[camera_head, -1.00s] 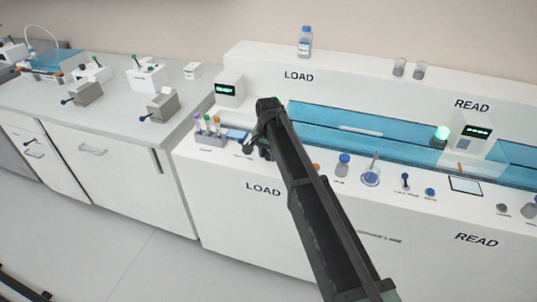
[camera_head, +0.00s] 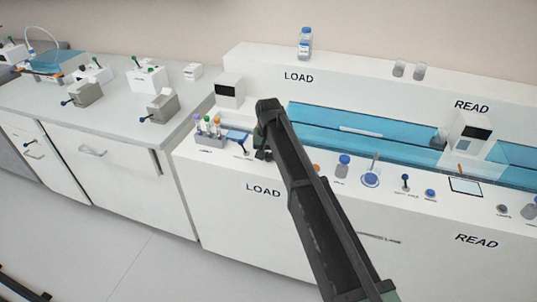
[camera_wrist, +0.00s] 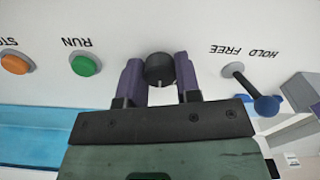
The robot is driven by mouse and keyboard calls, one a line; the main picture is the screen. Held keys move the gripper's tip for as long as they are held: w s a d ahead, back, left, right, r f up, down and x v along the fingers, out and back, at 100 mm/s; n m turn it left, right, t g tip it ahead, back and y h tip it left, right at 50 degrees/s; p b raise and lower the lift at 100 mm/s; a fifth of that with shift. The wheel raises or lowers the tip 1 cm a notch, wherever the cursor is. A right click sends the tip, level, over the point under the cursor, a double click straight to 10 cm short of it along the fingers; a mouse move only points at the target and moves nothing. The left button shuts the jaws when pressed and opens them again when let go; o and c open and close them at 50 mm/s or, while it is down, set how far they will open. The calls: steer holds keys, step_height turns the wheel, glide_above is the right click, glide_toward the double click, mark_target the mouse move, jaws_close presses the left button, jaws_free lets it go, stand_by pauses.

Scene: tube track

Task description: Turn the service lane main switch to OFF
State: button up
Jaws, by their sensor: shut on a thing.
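In the wrist view a round black knob (camera_wrist: 160,68) with a small pale mark on its rim sits on the white panel. The purple fingers of my gripper (camera_wrist: 160,80) are on either side of it, shut on it. No label for the knob can be read here. In the head view my gripper (camera_head: 264,150) is at the left end of the lane's front ledge, and my arm hides the knob. The LOAD display (camera_head: 229,87) and the READ display (camera_head: 475,133) are both dark.
In the wrist view a green RUN button (camera_wrist: 85,64) and an orange button (camera_wrist: 16,63) are left of the knob, and a blue-tipped HOLD/FREE lever (camera_wrist: 264,104) is right. A tube rack (camera_head: 208,132) stands left of my gripper in the head view.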

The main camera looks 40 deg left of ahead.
mark_target(268, 154)
steer(key=shift+n, duration=2)
steer(key=o, duration=0.9)
steer(key=shift+o, duration=0.2)
steer(key=shift+r, duration=0.1)
step_height(268, 154, up, 11)
steer(key=p, duration=1.1)
steer(key=shift+f, duration=0.2)
